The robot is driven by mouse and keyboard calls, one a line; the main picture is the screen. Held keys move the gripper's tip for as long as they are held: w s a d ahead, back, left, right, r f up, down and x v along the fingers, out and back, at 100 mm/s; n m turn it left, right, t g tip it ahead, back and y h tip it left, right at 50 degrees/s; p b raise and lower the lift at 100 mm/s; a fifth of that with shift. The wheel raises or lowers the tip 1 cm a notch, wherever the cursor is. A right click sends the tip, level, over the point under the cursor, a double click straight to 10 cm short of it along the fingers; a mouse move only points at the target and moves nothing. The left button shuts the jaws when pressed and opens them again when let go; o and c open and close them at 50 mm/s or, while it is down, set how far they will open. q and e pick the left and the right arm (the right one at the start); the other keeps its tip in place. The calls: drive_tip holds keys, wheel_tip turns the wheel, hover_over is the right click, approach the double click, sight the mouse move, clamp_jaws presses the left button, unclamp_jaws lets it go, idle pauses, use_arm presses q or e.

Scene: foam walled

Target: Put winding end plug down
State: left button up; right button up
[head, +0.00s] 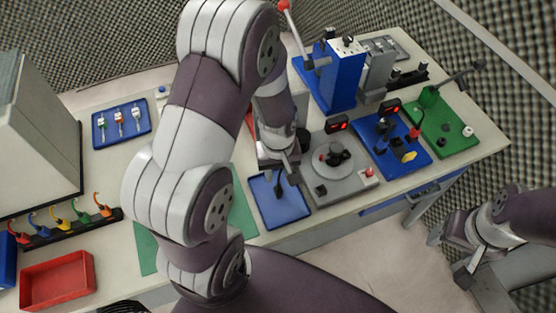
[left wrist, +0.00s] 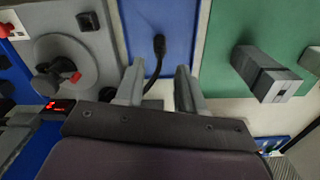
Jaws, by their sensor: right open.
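The winding end plug (left wrist: 158,45) is a small black plug on a short curved black lead, seen against the blue tray (left wrist: 185,22) in the left wrist view. In the head view the tray (head: 287,212) lies at the table's front edge, with a dark piece of the plug (head: 279,191) below my left gripper (head: 284,172). My left gripper's fingers (left wrist: 158,72) are apart, with the lead passing between them and clear space beside it. Whether the plug rests fully on the tray is hard to tell. My right gripper (head: 449,256) is open and empty, off the table at lower right.
A grey fixture with a round disc (head: 325,178) stands right of the tray. A blue board (head: 400,160) and a green board (head: 455,140) lie farther right. A red bin (head: 58,281) and a rack of coloured hooks (head: 70,229) are at left. My left arm hides the middle.

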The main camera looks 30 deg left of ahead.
sight(278, 186)
use_arm(q)
drive_tip(key=s+d+r+m+t, duration=0.1)
drive_tip(key=s+d+r+m, duration=0.1)
drive_tip(key=s+r+m, duration=0.2)
wheel_tip(278, 186, up, 6)
drive_tip(key=m, duration=0.3)
drive_tip(key=shift+d+f+m, duration=0.25)
drive_tip(key=shift+d+m, duration=0.05)
drive_tip(key=shift+s, duration=0.1)
idle(0.5)
